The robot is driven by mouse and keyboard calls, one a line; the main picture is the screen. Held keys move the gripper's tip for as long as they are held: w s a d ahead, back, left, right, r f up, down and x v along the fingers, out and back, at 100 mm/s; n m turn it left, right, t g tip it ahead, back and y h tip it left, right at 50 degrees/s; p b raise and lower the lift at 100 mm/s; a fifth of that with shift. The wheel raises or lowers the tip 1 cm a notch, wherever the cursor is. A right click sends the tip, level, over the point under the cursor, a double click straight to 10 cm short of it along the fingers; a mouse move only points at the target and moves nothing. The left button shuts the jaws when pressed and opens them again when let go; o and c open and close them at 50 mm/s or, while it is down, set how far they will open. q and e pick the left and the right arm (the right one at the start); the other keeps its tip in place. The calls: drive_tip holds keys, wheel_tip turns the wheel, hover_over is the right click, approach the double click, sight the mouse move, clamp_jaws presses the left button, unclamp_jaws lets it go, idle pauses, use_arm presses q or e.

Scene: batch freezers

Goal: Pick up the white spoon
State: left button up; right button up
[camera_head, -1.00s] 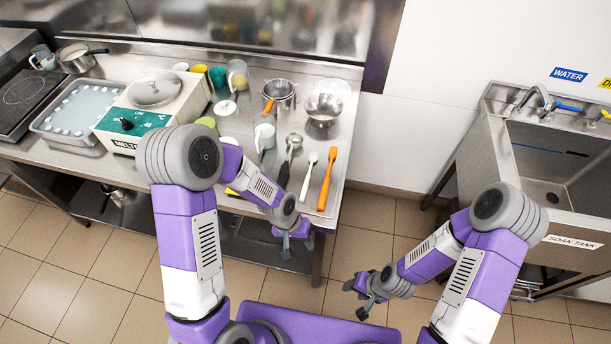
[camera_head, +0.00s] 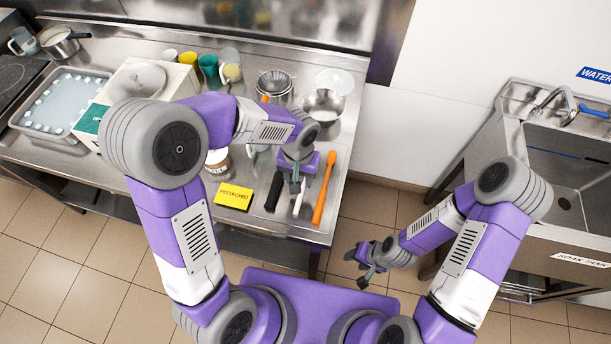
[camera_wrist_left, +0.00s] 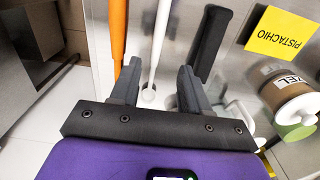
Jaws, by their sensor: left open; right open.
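The white spoon (camera_wrist_left: 160,50) lies on the steel counter, between an orange utensil and a black-handled one. In the left wrist view its handle runs down between the two open fingers of my left gripper (camera_wrist_left: 159,88). In the head view my left gripper (camera_head: 297,186) is above the spoon; only the lower end of the white handle (camera_head: 298,205) shows below the fingers. My left gripper is open and empty; I cannot tell its exact height over the spoon. My right gripper (camera_head: 364,268) is open and empty, in front of the counter over the floor.
The orange spatula (camera_head: 323,190) lies close right of the spoon, and the black handle (camera_head: 273,193) close left. A yellow PISTACHIO card (camera_head: 234,194), a steel bowl (camera_head: 323,105), cups (camera_head: 208,66) and a metal tray (camera_head: 60,103) also stand on the counter. A sink (camera_head: 560,160) is at the right.

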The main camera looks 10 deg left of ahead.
sight(300, 197)
use_arm(q)
drive_tip(key=f, duration=0.2)
drive_tip(key=s+f, duration=0.1)
drive_tip(key=f, duration=0.1)
drive_tip(key=f+b, duration=0.1)
drive_tip(key=f, duration=0.1)
drive_tip(key=shift+s+d+f, duration=0.2)
drive_tip(key=shift+s+f, duration=0.1)
drive_tip(key=shift+f, duration=0.1)
clamp_jaws()
